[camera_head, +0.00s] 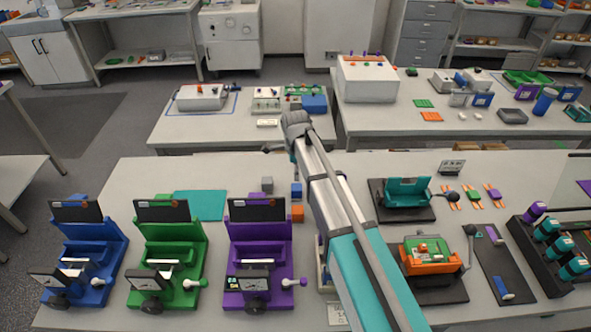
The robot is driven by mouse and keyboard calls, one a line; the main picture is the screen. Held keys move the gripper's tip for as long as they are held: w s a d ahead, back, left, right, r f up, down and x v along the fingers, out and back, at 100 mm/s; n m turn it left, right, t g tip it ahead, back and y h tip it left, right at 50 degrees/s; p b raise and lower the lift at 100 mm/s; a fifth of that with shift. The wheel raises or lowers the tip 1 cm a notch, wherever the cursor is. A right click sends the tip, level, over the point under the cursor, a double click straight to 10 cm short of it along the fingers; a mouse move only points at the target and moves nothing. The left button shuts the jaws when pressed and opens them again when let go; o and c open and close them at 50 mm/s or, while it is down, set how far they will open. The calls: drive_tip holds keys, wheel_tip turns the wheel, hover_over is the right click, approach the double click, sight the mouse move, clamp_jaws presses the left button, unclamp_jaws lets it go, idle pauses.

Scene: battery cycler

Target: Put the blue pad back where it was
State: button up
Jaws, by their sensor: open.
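My arm reaches from the lower right up to the middle of the view. My gripper (272,149) is at its far end, small, dark and partly hidden by the wrist. It appears open, and I see nothing held in it. A small blue block (297,190) lies on the near table, just left of my arm, between a grey block (267,184) and an orange block (298,213). It may be the blue pad, but I cannot tell for certain. A larger blue block (314,104) lies on the far left table, beyond my gripper. My arm hides part of the near table.
Blue (112,248), green (195,245) and purple (280,245) fixtures stand along the near table's front left. A teal mat (200,205) lies behind them. Right of my arm are a teal cradle (405,190), an orange fixture (424,265) and a dark rack (532,265).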

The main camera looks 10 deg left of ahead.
drive_tip(key=shift+r+p, duration=0.5)
drive_tip(key=shift+r, duration=0.25)
idle(1.3)
